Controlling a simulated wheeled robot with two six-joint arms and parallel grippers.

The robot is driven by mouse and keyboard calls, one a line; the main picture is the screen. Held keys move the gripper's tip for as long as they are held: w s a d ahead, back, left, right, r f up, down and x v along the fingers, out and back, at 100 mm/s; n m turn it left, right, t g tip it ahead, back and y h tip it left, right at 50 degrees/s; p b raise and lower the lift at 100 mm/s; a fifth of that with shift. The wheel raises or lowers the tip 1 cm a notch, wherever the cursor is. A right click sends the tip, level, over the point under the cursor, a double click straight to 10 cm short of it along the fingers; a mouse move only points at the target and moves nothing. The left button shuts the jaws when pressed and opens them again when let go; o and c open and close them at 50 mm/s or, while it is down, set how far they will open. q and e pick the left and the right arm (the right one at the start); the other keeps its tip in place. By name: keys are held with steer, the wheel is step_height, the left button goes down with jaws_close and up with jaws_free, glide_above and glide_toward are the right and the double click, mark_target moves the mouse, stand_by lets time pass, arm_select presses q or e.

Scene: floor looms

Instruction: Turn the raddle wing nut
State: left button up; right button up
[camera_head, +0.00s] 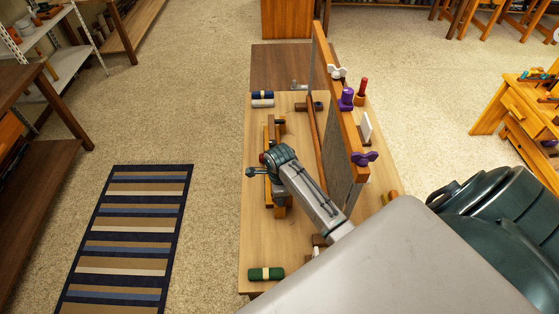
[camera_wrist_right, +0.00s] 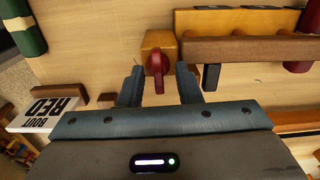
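A dark red wing nut (camera_wrist_right: 157,66) sits on the end of a yellow-orange wooden block (camera_wrist_right: 158,42) in the right wrist view. I take it for the raddle wing nut. My right gripper (camera_wrist_right: 160,70) is open, with one finger on each side of the nut. I cannot tell whether either finger touches it. In the head view my right gripper (camera_head: 264,166) is over the narrow wooden bars (camera_head: 268,135) on the bench, and its fingers are hard to make out. A small red spot there may be the nut. My left gripper is not in view.
A tall wooden frame (camera_head: 345,120) stands along the bench (camera_head: 256,225), with purple knobs (camera_head: 364,158) and a white wing nut (camera_head: 337,72). A green roll (camera_head: 266,274) lies at the near end. The right wrist view shows a lettered card (camera_wrist_right: 47,114) and a brown bar (camera_wrist_right: 245,50).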

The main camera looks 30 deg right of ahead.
steer(key=shift+r, duration=0.25)
step_height(320, 180, up, 10)
steer(key=b, duration=0.2)
stand_by(0.7)
